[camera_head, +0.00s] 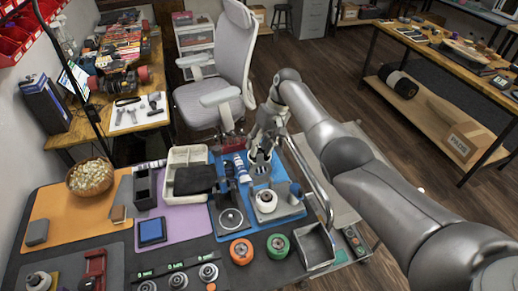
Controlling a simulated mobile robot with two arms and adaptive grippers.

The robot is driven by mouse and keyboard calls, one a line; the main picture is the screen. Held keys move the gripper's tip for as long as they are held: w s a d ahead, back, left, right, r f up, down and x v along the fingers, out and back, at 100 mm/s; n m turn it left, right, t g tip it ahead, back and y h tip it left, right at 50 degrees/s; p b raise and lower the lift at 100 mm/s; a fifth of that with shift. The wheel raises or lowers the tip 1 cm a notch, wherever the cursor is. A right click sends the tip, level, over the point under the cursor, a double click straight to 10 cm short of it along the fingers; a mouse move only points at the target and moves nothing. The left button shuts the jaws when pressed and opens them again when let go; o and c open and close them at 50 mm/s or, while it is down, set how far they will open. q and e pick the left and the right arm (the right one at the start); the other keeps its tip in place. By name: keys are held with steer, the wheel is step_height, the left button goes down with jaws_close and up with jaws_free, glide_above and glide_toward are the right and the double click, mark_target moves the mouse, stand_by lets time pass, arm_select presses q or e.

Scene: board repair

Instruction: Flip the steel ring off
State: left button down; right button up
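A black fixture (222,205) stands on the mat at the front middle, with a round, steel-coloured ring (231,219) lying on its base. Beside it, on the blue mat, a grey plate holds a white round part (266,201) with a metallic top. I cannot tell for sure which round metal part is the steel ring. My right gripper (260,164) points down just behind and above the white part. Its fingertips are small and partly merge with the parts below, so its opening is unclear. My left gripper is not in view.
An orange roll (241,251) and a green roll (278,246) lie in front. A metal tray (318,247) is at the right edge. Several metal discs (208,273) sit along the front. A white bin (187,174) stands behind left. An office chair (226,70) is behind the table.

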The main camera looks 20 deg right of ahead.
steer(key=v, duration=1)
steer(key=shift+r, duration=0.3)
steer(key=shift+s+f, duration=0.1)
steer(key=shift+s, duration=0.05)
